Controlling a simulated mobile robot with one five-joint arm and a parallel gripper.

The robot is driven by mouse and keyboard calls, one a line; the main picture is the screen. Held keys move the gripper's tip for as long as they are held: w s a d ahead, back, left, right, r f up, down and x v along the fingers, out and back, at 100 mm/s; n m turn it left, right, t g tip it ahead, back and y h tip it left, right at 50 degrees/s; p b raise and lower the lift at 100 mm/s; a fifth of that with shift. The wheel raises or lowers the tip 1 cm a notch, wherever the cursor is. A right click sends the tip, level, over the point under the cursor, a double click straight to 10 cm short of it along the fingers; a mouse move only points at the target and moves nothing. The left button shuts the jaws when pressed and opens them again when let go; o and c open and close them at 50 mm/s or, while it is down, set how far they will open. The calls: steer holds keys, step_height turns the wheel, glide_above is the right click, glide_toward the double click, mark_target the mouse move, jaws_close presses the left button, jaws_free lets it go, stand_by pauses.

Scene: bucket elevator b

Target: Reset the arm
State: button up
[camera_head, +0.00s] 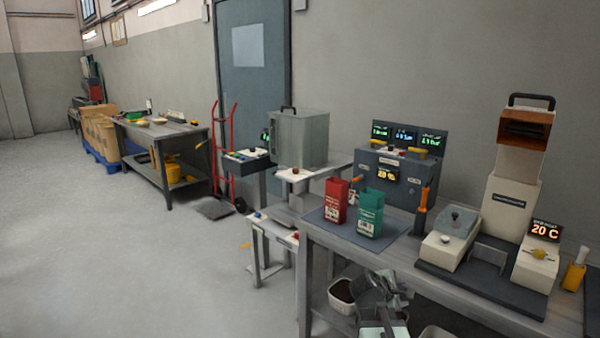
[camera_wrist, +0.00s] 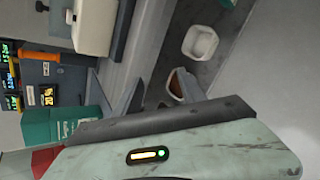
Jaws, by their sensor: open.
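My arm and gripper (camera_head: 384,287) show at the bottom of the head view, low in front of the grey workbench (camera_head: 405,255). The gripper is open, and I see nothing held in it. The fingertips are hard to make out against the dark space under the bench. In the wrist view, a pale green-grey housing with a dark edge, a small yellow display and a green light fills the lower part; it seems to be mine. It hides part of the bench side.
A red packet (camera_head: 336,200) and a teal packet (camera_head: 369,212) stand on a mat on the bench. Behind is a control box (camera_head: 390,175); a white machine (camera_head: 508,205) stands right. White bins (camera_wrist: 201,43) sit below the bench. Open floor (camera_head: 130,260) lies left.

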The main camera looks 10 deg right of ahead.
steer(key=s+a+f+m+g+y, duration=0.2)
steer(key=s+a+f+m+y, duration=0.15)
steer(key=a, duration=0.45)
steer(key=s+a+f+m+g+y, duration=0.25)
steer(key=s+a+m, duration=0.2)
steer(key=a, duration=0.35)
steer(key=s+a+f+m+g+y, duration=0.1)
steer(key=s+a+f+m+y, duration=0.25)
steer(key=a, duration=0.45)
step_height(320, 180, up, 13)
steer(key=m+p, duration=0.2)
steer(key=p, duration=1.1)
steer(key=shift+s+a+f, duration=0.15)
steer(key=shift+s, duration=0.1)
steer(key=shift+h, duration=0.25)
steer(key=shift+c, duration=1.3)
